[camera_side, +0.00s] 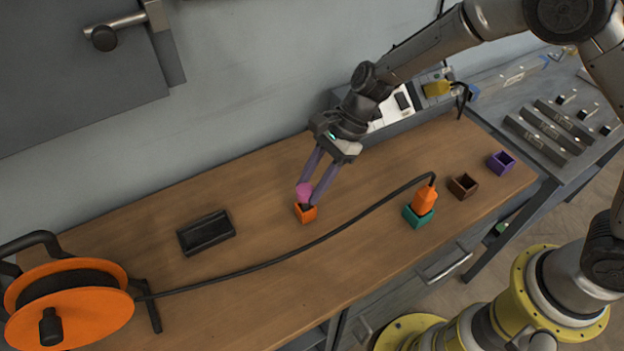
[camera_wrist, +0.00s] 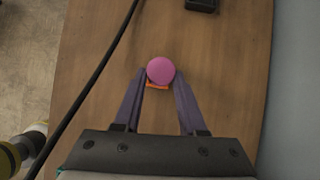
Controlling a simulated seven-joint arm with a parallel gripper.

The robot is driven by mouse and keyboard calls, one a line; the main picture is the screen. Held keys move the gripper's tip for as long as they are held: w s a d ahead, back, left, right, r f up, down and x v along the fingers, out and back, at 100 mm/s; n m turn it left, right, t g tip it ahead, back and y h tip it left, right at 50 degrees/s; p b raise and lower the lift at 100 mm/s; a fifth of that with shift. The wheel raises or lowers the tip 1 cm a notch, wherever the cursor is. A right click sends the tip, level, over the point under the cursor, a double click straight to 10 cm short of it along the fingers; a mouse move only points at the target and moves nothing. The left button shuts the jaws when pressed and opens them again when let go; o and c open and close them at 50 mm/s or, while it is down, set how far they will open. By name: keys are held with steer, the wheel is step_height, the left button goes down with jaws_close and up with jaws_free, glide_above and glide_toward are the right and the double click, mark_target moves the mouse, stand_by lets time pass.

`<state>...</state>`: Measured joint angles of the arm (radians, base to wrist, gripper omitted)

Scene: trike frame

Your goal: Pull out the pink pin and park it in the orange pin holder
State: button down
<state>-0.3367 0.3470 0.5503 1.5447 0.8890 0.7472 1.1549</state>
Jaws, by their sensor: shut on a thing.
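The pink pin (camera_side: 304,191) stands at the orange pin holder (camera_side: 306,213), a small square box on the wooden bench. Its round pink head (camera_wrist: 161,70) fills the space between my fingertips in the wrist view. The holder's orange rim (camera_wrist: 157,87) shows just below the head there. My gripper (camera_side: 309,199) points down at the holder with its purple fingers shut on the pin. The lower part of the pin is hidden by the fingers and the holder, so I cannot tell how deep it sits.
A black cable runs from the orange reel (camera_side: 68,300) across the bench to an orange plug (camera_side: 424,200) in a teal box (camera_side: 418,217). Brown (camera_side: 463,186) and purple (camera_side: 501,162) boxes stand at right. A black tray (camera_side: 206,233) lies left of the holder.

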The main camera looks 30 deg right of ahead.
steer(key=shift+f, duration=0.6)
steer(key=shift+c, duration=1.9)
jaws_free()
steer(key=v, duration=1.4)
steer(key=shift+f, duration=0.1)
